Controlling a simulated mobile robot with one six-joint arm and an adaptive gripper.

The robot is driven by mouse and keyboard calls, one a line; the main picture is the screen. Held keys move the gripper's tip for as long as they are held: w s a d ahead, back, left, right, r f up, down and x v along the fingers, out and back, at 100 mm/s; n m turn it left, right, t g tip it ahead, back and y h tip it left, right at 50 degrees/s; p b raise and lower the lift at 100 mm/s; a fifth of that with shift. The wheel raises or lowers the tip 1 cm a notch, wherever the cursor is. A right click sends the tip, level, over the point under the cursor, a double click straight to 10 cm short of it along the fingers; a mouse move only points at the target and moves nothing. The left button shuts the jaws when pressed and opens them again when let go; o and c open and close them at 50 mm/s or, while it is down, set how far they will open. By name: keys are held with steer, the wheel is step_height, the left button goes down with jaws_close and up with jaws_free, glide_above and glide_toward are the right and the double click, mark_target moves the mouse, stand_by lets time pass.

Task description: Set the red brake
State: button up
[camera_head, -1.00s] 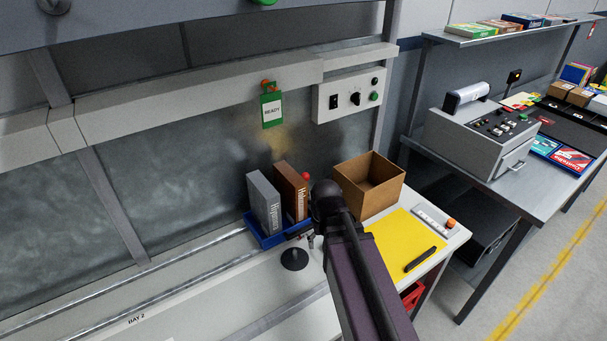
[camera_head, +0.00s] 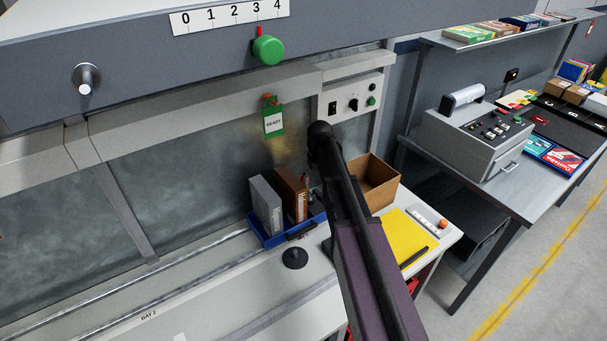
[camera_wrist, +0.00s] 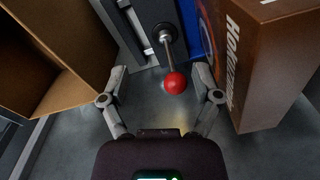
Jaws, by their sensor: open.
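The red brake shows in the wrist view as a red ball knob (camera_wrist: 175,83) on a thin metal rod, which rises from a round dark base on a grey plate with a slot beside it. My gripper (camera_wrist: 161,72) is open, one finger on each side of the knob in the picture. The knob appears nearer the right finger, and I see no contact. How far the fingers are from it in depth is unclear. In the head view my arm hides the brake knob and most of the gripper.
A brown binder (camera_wrist: 268,65) stands close to the right finger. An open cardboard box (camera_wrist: 60,50) is close on the left. In the head view, a blue tray (camera_head: 272,240) holds the brown and grey binders, and a yellow mat (camera_head: 404,236) lies to the right.

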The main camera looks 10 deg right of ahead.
steer(key=shift+n+g+y, duration=0.3)
steer(key=w+r, duration=0.1)
steer(key=w, duration=0.1)
steer(key=w+a+r+p, duration=0.1)
steer(key=w, duration=0.1)
steer(key=w+r+p, duration=0.1)
steer(key=w, duration=0.1)
steer(key=shift+w+a, duration=0.1)
steer(key=shift+a, duration=0.3)
steer(key=shift+f, duration=0.15)
steer(key=shift+a+f+b, duration=0.2)
steer(key=shift+f+b, duration=1.65)
steer(key=shift+a+f+b, duration=0.2)
steer(key=shift+f+b, duration=1.6)
